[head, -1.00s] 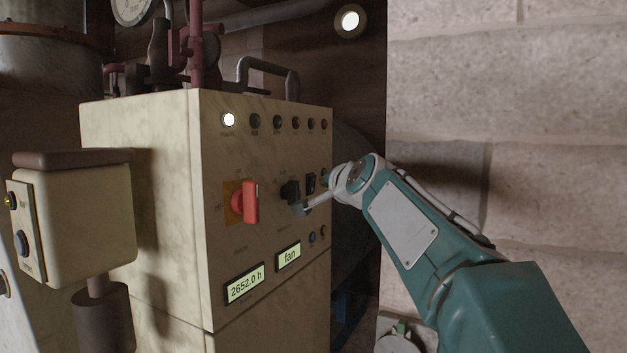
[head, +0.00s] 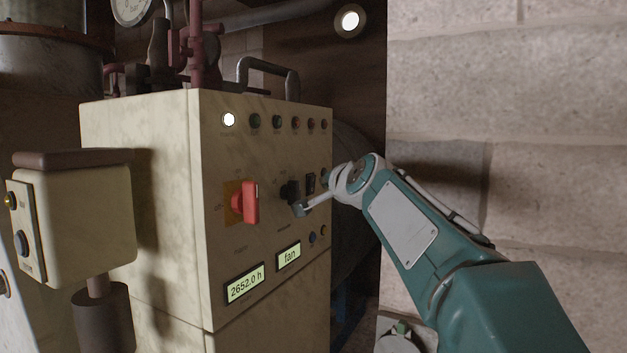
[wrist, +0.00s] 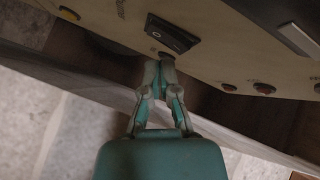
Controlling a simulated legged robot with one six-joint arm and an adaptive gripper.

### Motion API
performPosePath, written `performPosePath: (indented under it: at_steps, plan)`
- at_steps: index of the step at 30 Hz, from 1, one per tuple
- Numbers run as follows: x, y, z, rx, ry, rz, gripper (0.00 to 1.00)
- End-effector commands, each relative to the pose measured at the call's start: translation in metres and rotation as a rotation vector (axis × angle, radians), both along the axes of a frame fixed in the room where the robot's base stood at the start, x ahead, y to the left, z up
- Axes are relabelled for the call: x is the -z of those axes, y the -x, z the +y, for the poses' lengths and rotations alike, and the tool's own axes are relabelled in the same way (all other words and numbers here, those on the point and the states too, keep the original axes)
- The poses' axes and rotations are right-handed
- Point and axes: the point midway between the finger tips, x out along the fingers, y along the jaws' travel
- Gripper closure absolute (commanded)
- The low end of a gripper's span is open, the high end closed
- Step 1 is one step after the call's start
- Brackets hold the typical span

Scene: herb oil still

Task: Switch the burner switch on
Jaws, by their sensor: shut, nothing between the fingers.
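The control cabinet (head: 225,270) stands in the middle of the head view. A black rocker switch (head: 310,182) sits toward the right of its front panel. It also shows in the wrist view as a black rocker in a dark frame (wrist: 172,33). Its label is too small to read, so I cannot confirm it is the burner switch. My gripper (wrist: 160,64) is shut and empty, its fingertips close to the panel just beside the rocker's frame. A small dark round part (wrist: 167,57) lies partly behind the tips. I cannot tell whether the tips touch anything.
A red rotary handle (head: 250,202) and a black knob (head: 289,191) are left of the rocker. A lit white lamp (head: 228,120) starts a row of lamps above. A stone wall (head: 500,90) stands to the right.

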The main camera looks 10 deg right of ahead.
Motion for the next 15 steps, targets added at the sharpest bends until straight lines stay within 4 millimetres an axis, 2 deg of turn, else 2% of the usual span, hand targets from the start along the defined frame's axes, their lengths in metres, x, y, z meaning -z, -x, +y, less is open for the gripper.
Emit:
performPosePath:
  at_steps: [15]
  plan:
    - [-0.0024,-0.0035,0.0056,0.000,0.000,0.000,1.00]
